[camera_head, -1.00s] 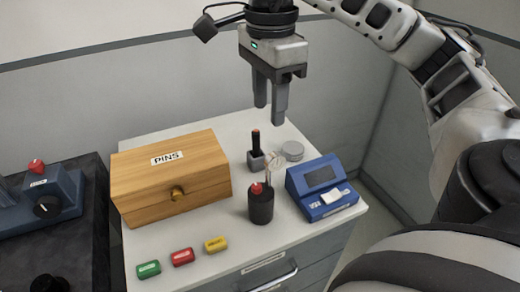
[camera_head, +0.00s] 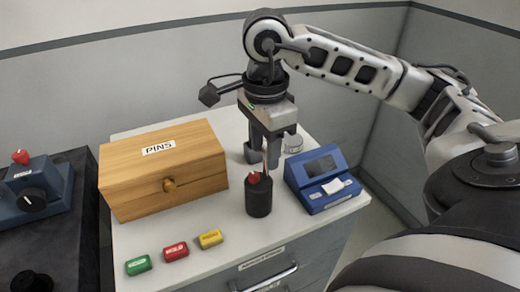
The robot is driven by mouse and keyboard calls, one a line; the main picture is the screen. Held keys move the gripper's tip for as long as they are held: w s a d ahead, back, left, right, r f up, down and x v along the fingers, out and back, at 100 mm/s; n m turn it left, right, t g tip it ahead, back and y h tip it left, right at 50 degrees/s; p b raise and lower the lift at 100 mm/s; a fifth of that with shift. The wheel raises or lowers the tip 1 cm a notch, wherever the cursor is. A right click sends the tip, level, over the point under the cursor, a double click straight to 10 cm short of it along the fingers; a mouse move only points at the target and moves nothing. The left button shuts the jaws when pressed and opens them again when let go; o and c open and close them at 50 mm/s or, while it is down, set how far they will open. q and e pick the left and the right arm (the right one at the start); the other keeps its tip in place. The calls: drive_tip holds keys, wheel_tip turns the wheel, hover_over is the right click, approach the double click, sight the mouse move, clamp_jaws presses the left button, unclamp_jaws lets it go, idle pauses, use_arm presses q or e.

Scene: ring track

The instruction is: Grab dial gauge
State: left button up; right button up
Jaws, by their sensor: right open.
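No thing here is plainly marked as the dial gauge. A round silver-grey disc-shaped thing (camera_head: 293,144) lies at the back of the white cabinet top, just right of my right gripper; I cannot tell if it is the gauge. My right gripper (camera_head: 264,160) is open and points down, low over the back of the cabinet top, behind the black cup. A small grey block with a dark upright stem, seen there earlier, is now mostly hidden by the gripper. I cannot tell whether the fingers touch it. My left gripper is not in view.
A black cup (camera_head: 258,200) with a red-topped tool stands in front of the gripper. A wooden PINS box (camera_head: 163,172) is left, a blue device (camera_head: 325,180) right. Green (camera_head: 138,265), red (camera_head: 176,251) and yellow (camera_head: 210,238) blocks lie along the front.

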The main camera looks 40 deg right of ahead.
clamp_jaws()
idle(1.4)
